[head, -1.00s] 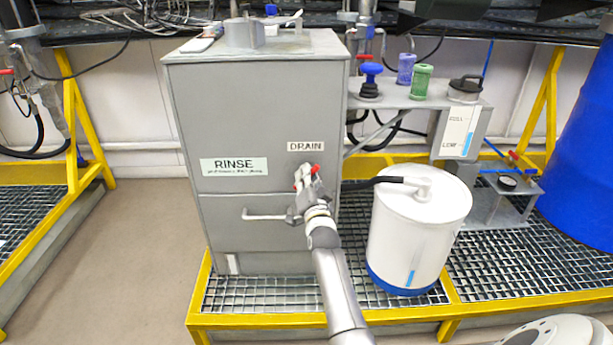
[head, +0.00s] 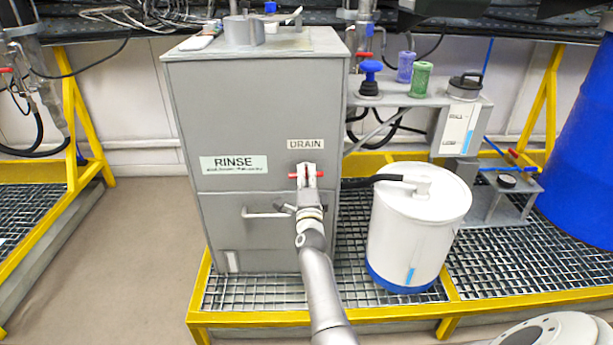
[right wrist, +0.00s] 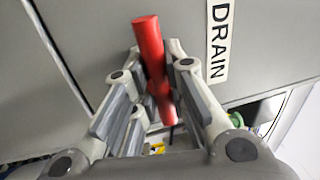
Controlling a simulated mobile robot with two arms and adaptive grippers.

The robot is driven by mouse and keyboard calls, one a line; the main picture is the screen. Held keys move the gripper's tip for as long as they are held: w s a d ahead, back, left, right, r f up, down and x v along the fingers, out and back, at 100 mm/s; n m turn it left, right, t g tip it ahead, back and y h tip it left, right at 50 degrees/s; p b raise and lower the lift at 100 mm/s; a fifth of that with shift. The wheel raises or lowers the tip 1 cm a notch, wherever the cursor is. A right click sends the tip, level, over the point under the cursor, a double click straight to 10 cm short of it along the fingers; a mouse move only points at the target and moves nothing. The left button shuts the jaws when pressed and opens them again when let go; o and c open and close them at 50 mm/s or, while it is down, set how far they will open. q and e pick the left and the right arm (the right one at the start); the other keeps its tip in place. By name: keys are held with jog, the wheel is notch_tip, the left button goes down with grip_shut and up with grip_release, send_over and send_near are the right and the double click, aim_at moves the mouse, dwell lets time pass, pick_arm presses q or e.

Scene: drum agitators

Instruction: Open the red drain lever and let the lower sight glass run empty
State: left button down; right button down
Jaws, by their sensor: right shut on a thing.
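The red drain lever (head: 294,175) is on the front of the grey RINSE cabinet (head: 225,110), just below the DRAIN label (head: 306,144). It lies about level in the head view, its red ends showing on both sides of my right gripper (head: 307,174). In the right wrist view the red lever (right wrist: 149,55) sits between the fingers of my right gripper (right wrist: 155,85), shut on it. A gauge panel (head: 456,130) stands on the right, with a narrow blue strip. A white drum (head: 400,235) has a short blue strip low on its front. I cannot tell which is the lower sight glass. My left gripper is out of view.
A cabinet handle (head: 262,213) sticks out just left of my right wrist. A side shelf (head: 392,100) holds a blue knob and purple and green cylinders. The floor (head: 120,250) at left is clear.

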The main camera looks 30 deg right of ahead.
jog(key=shift+f+m, duration=0.15)
jog(key=shift+m, duration=0.35)
jog(key=c, duration=1.4)
grip_release()
jog(key=shift+c, duration=0.2)
jog(key=shift+n, duration=0.3)
